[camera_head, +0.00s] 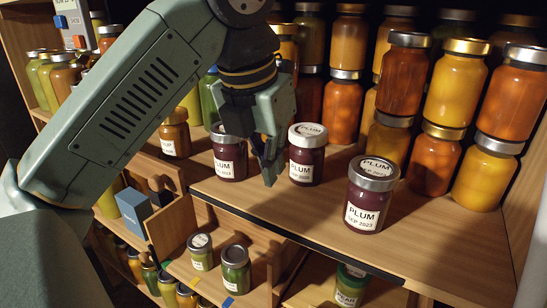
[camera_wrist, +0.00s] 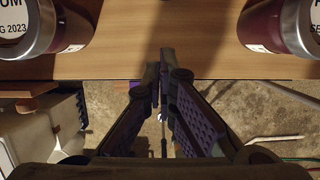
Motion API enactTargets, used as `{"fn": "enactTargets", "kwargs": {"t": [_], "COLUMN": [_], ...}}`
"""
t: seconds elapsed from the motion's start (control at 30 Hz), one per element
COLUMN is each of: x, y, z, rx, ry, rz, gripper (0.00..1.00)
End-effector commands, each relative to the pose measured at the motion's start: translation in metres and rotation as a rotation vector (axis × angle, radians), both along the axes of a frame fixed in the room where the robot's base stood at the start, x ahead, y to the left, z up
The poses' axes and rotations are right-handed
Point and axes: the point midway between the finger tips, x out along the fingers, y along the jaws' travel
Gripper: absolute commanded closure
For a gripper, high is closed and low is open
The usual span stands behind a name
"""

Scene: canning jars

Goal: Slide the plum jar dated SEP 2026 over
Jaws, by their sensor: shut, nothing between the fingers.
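Three plum jars with dark contents and silver lids stand along the shelf's front. The middle plum jar (camera_head: 307,160) has a SEP label whose year is too small to read surely; its edge shows at right in the wrist view (camera_wrist: 278,25). The right plum jar (camera_head: 367,200) seems to read SEP 2023. The left plum jar (camera_head: 229,160) also shows in the wrist view (camera_wrist: 45,25), its date ending G 2023. My gripper (camera_head: 269,178) is shut and empty, pointing down between the left and middle jars, apart from both in the wrist view (camera_wrist: 160,62).
Stacked yellow and orange jars (camera_head: 455,85) fill the shelf behind and right. The wooden shelf (camera_head: 290,215) has bare board in front of the middle jar and around the right jar. Below are a compartment with two green jars (camera_head: 236,270) and a blue box (camera_head: 133,212).

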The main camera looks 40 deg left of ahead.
Motion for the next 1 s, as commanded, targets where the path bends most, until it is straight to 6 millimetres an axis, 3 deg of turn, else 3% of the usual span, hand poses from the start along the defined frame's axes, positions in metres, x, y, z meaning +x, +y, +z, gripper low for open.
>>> {"fn": "enactTargets", "kwargs": {"t": [0.03, 0.27, 0.3, 0.53, 1.0], "x": [0.004, 0.018, 0.027, 0.051, 0.056], "y": [0.0, 0.003, 0.004, 0.01, 0.011], "z": [-0.021, -0.062, -0.051, -0.052, -0.054], "rx": [-0.001, -0.002, -0.001, -0.002, -0.001], "ry": [0.001, 0.0, 0.0, 0.0, -0.001], "rz": [-0.003, -0.005, -0.006, -0.005, -0.005], "gripper": [1.0, 1.0, 1.0, 1.0, 1.0]}}
